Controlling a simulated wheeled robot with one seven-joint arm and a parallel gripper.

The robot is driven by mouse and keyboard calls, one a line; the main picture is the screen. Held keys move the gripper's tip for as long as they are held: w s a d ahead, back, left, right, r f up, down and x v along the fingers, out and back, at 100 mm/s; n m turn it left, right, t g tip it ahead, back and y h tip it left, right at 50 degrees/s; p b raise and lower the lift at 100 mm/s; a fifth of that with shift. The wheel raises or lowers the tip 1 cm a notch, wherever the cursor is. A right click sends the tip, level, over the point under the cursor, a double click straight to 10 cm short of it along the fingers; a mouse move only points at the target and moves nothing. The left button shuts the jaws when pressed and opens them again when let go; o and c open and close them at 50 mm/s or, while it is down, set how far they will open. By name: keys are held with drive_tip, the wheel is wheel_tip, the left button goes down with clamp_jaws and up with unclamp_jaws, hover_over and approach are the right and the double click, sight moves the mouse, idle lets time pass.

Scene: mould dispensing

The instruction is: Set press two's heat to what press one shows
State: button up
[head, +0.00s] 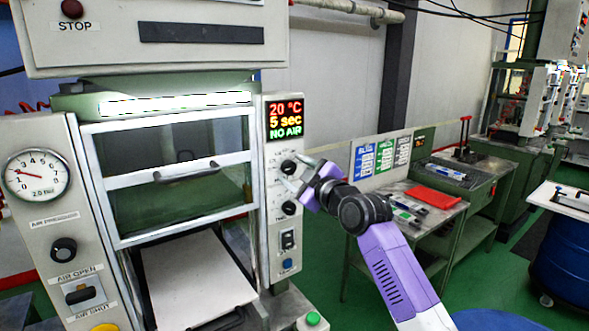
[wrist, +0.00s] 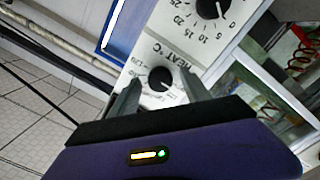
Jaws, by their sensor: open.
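The near press (head: 30,140) fills the left of the head view. Its display (head: 285,118) reads 20 °C, 5 sec, NO AIR. No press number is legible. Below the display sit an upper black knob (head: 288,167) and a lower black knob (head: 289,207). My gripper (head: 298,172) is open in front of the upper knob, fingers pointing at the panel. In the wrist view, the knob marked HEAT °C (wrist: 162,78) lies between the open fingers (wrist: 158,82), with a gap on each side. Contact cannot be told. Its pointer setting is too small to read.
A numbered dial (wrist: 210,8) lies beyond the heat knob in the wrist view. The press has a pressure gauge (head: 36,176) and a handled window (head: 180,175). A bench with a red item (head: 433,197), a blue drum (head: 565,250) and distant machines (head: 515,100) stand right.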

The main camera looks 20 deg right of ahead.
drive_tip(key=shift+w, duration=0.15)
clamp_jaws()
